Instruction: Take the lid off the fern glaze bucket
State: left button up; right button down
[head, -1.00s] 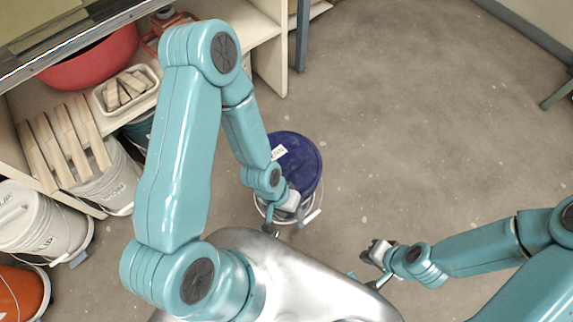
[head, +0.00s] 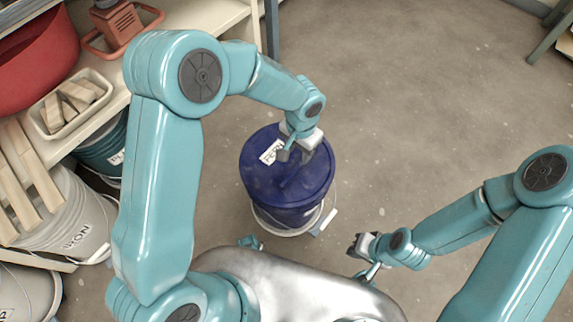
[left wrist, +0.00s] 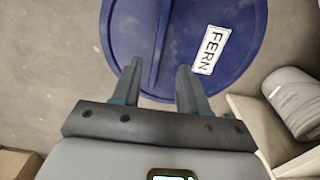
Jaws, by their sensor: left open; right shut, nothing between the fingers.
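The fern glaze bucket (head: 288,216) stands upright on the floor in front of me. Its dark blue lid (head: 262,178) is on, with a white label (head: 271,152) and a raised bar across the top. In the left wrist view the lid (left wrist: 190,20) fills the upper middle, and its label (left wrist: 210,50) reads FERN. My left gripper (head: 294,155) is open over the lid's far part. In the wrist view its fingers (left wrist: 160,75) are apart, with the near lid edge between and beyond them. My right gripper (head: 360,246) is shut and empty, right of the bucket.
A shelf unit on the left holds a red basin (head: 32,60), a tray of wood pieces (head: 70,103) and wooden slats (head: 30,165). A white bucket (head: 72,222) and a dark teal bucket (head: 103,155) stand below. The floor to the right is clear.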

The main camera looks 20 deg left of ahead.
aim_at(299, 166)
pick_arm(q)
notch_tip(299, 166, down, 3)
jog(key=shift+d+f+b, duration=0.1)
jog(key=shift+b, duration=0.2)
notch_tip(299, 166, down, 5)
jog(key=shift+w+d+f+b, duration=0.1)
jog(key=shift+w+b, duration=0.05)
jog(key=shift+b, duration=0.8)
jog(key=shift+f+b, duration=0.25)
jog(key=shift+b, duration=0.1)
grip_shut()
